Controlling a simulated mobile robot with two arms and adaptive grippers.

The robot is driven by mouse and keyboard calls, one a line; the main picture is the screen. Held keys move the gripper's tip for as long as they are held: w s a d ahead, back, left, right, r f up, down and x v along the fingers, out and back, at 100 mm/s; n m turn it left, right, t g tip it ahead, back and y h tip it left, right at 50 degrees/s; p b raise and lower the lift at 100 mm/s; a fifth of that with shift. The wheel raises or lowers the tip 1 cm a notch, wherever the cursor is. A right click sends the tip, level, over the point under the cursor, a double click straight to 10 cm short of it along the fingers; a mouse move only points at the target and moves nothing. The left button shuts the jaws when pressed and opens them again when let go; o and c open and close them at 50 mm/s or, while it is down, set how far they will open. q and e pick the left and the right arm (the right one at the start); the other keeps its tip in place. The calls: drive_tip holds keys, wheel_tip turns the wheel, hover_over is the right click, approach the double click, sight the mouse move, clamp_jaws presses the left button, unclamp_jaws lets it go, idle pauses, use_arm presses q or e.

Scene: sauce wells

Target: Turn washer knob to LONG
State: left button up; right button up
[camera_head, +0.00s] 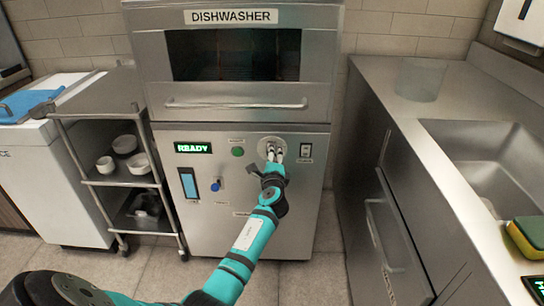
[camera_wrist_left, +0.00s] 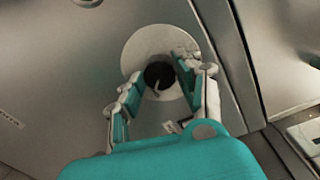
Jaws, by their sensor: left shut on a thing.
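The washer is the steel machine labelled DISHWASHER (camera_head: 230,17). Its round pale dial plate (camera_head: 263,142) is at the upper right of the lower panel, and it also shows in the left wrist view (camera_wrist_left: 137,52). The dark knob (camera_wrist_left: 159,75) with a pale pointer mark sits at the plate's centre; in the head view my fingers hide most of it. My left gripper (camera_head: 276,153) reaches up to the dial, its fingers on both sides of the knob and shut on it. I cannot read the setting marks around the dial. My right gripper is not in view.
The panel also has a green READY display (camera_head: 193,148), a green button (camera_head: 238,152), a blue-tipped control (camera_head: 215,185) and a rocker switch (camera_head: 305,150). A cart with bowls (camera_head: 125,144) stands left; a steel counter with a sink (camera_head: 500,150) is right.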

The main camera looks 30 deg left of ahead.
use_arm(q)
drive_tip(key=o, duration=1.1)
drive_tip(key=shift+o, duration=0.2)
drive_tip(key=v, duration=1.2)
